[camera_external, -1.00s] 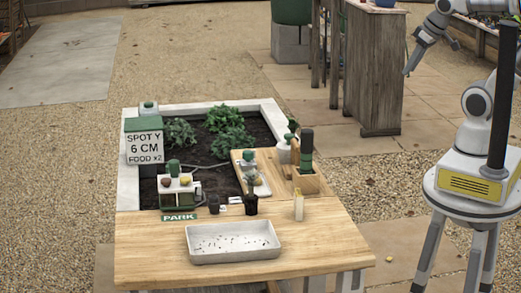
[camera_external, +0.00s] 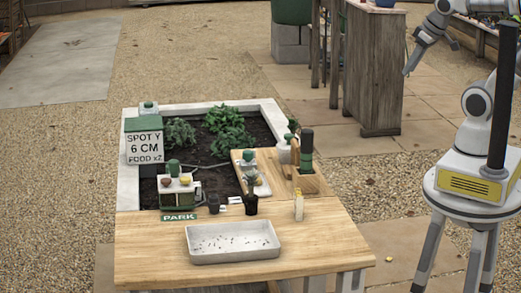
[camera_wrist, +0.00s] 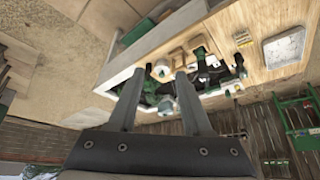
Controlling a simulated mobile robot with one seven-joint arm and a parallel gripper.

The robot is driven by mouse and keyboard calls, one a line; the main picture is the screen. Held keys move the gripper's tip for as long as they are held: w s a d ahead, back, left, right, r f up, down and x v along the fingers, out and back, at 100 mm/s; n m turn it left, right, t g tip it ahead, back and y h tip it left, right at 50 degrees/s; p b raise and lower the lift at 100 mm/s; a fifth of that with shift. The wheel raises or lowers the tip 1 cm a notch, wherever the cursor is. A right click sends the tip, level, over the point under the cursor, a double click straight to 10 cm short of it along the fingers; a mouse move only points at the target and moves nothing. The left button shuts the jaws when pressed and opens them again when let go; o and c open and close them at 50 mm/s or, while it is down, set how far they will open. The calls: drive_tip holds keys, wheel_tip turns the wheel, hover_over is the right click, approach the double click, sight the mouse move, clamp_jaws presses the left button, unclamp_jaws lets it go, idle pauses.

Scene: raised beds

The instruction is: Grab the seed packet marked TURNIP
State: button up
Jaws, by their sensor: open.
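A small upright pale packet (camera_external: 299,207) with yellowish marks stands on the wooden bench top (camera_external: 330,240), right of the black pots. Its print is too small to read, so I cannot tell whether it says TURNIP. No lettering reading TURNIP is legible in either view. My gripper (camera_external: 412,68) is at the upper right of the external view, in the air well away from the bench. In the wrist view my gripper (camera_wrist: 160,73) has its two fingers apart with nothing held between them; the bench appears tilted beyond them.
A white tray (camera_external: 215,256) lies at the bench front. Black pots (camera_external: 251,204), a PARK label (camera_external: 179,217) and a wooden caddy (camera_external: 307,181) stand behind it. A sign reading SPOT Y 6 CM (camera_external: 144,148) stands by the planted bed. A tall wooden cabinet (camera_external: 372,70) is behind.

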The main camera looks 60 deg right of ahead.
idle(0.4)
drive_tip(key=o, duration=0.8)
drive_tip(key=shift+w, duration=0.1)
